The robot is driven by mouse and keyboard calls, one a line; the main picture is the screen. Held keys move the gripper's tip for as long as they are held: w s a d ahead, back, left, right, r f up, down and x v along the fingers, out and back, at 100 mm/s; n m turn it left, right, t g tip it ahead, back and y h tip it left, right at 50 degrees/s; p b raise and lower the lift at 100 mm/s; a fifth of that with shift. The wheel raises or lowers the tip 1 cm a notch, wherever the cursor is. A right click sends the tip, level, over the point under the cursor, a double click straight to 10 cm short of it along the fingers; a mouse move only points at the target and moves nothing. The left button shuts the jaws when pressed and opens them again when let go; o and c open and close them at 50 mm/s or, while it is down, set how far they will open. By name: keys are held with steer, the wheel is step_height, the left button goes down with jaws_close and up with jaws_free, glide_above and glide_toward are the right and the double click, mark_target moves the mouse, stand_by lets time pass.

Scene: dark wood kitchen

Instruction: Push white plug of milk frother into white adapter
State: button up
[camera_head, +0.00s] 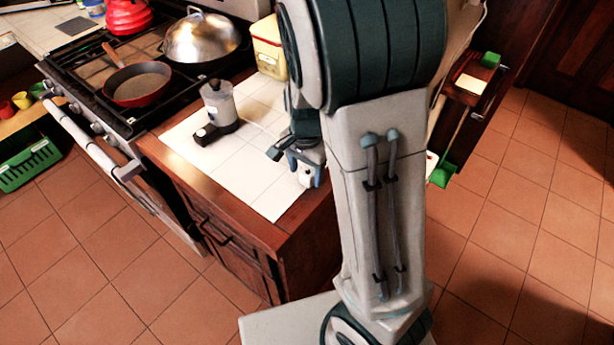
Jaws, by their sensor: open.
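The milk frother (219,103), a grey-white jug on a black base, stands on the white tiled counter (257,185) in the head view. A pale cord (262,128) runs from its base to the right and passes behind my arm. My gripper (288,158) is low over the right part of the counter, open, and partly hidden by my arm. A small white piece (307,176) shows right beside and below the fingers. I cannot tell whether it is the plug, the adapter or both, nor whether the fingers touch it.
A stove with a red pan (137,84) and a domed metal lid (201,37) is at left. A yellow-and-red container (269,46) stands at the back of the counter. The counter's wooden edge (216,215) is in front.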

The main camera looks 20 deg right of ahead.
step_height(320, 180, down, 2)
stand_by(0.4)
steer(key=c, duration=1)
steer(key=shift+s, duration=0.1)
steer(key=shift+r, duration=0.2)
step_height(320, 180, up, 4)
steer(key=w+d+r, duration=0.1)
steer(key=d+r, duration=0.1)
steer(key=d, duration=0.1)
steer(key=w+d+r+b, duration=0.1)
steer(key=w+d+r, duration=0.1)
steer(key=d, duration=0.2)
steer(key=w+d+r, duration=0.1)
steer(key=d+r, duration=0.1)
steer(key=d, duration=0.2)
steer(key=shift+w+r, duration=0.25)
steer(key=shift+r, duration=0.1)
